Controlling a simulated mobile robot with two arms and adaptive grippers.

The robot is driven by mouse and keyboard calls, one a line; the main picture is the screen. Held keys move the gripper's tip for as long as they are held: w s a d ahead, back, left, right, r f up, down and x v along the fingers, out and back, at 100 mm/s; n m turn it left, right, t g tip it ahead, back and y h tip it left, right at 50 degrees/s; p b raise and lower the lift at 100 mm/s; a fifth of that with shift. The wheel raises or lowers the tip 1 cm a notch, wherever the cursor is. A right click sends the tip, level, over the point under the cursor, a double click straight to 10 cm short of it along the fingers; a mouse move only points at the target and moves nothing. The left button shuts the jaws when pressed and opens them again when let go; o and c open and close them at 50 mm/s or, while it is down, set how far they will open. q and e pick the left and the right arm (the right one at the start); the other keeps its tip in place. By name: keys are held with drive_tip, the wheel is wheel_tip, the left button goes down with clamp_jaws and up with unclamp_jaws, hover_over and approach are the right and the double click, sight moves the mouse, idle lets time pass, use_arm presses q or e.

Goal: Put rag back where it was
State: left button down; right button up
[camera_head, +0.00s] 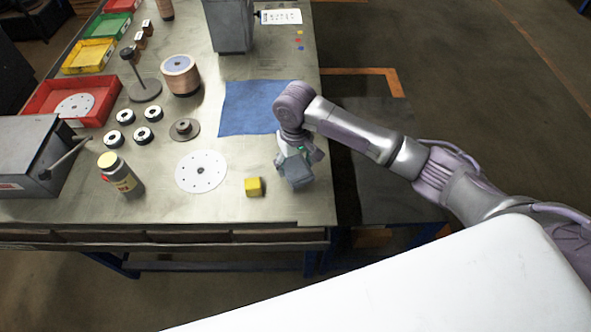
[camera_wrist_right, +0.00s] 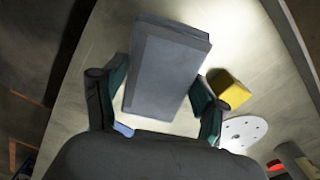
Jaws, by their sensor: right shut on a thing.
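My right gripper (camera_head: 295,158) is near the table's front right edge, pointing down. It is shut on a grey, block-shaped thing (camera_head: 297,181). In the right wrist view the grey block (camera_wrist_right: 165,68) sits between the two fingers (camera_wrist_right: 158,105). Its faces look flat; I cannot tell whether it is a folded rag. I cannot tell whether it touches the table. A flat blue cloth (camera_head: 245,105) lies on the table behind the gripper, partly covered by my wrist. My left gripper is not in view.
A yellow cube (camera_head: 254,187) stands close left of the held block. A white perforated disc (camera_head: 201,184), a jar (camera_head: 122,177), a spool (camera_head: 181,80) and several small rings lie further left. Red (camera_head: 42,92), yellow and green trays line the left edge. The table ends just right of the gripper.

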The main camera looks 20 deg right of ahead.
sight(296, 172)
drive_tip(key=shift+f+p, duration=0.35)
drive_tip(key=shift+f, duration=1.5)
drive_tip(key=shift+s, duration=0.1)
drive_tip(key=o, duration=1.2)
drive_tip(key=shift+f, duration=0.15)
drive_tip(key=shift+o, duration=0.2)
wheel_tip(296, 172, up, 12)
drive_tip(key=shift+r+b, duration=0.2)
drive_tip(key=shift+b, duration=0.55)
